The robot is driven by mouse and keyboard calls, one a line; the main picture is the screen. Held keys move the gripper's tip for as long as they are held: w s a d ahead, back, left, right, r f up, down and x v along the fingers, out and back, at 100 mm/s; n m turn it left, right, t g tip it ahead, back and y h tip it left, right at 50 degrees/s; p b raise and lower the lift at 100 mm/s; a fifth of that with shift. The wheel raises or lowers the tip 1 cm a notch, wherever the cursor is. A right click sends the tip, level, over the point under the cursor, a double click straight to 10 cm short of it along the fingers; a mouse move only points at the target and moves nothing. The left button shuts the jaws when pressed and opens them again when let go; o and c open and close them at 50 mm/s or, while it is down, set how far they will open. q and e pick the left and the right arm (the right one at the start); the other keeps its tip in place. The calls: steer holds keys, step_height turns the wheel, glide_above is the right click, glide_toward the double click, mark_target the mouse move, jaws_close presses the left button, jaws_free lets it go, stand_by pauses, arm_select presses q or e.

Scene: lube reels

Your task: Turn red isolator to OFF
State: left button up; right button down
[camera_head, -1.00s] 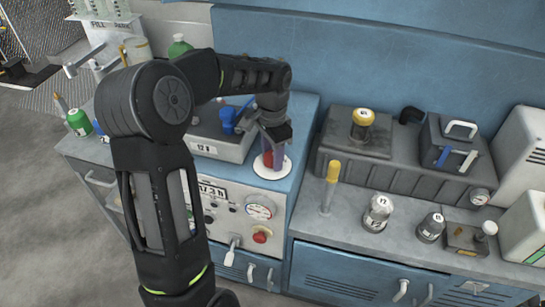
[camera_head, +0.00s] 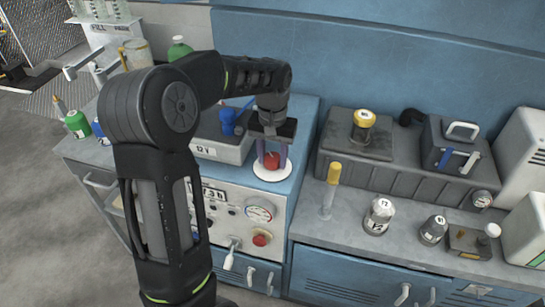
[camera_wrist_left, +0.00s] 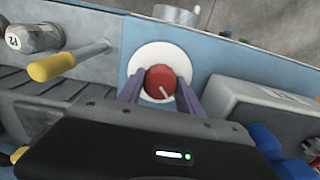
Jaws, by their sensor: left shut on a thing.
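The red isolator is a round red knob (camera_head: 271,161) on a white disc (camera_head: 272,175) on top of the blue cabinet. My left gripper (camera_head: 272,157) comes down over it from above and is shut on the knob, a purple-grey finger on each side. In the left wrist view the knob (camera_wrist_left: 160,81) sits between the two fingers, and its white pointer line slants toward the lower right. I see no readable ON or OFF lettering on the disc (camera_wrist_left: 163,54). My right gripper is not in view.
A grey 12 V box (camera_head: 220,145) with a blue part on top stands just left of the knob. A yellow-handled lever (camera_head: 332,174) rises to the right. The cabinet front carries a gauge (camera_head: 259,210) and a red button (camera_head: 262,239).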

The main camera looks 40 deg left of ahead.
mark_target(272, 157)
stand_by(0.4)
arm_select(q)
steer(key=o, duration=1.4)
steer(key=shift+c, duration=0.2)
steer(key=shift+r, duration=0.15)
step_height(272, 157, up, 8)
steer(key=shift+f, duration=0.2)
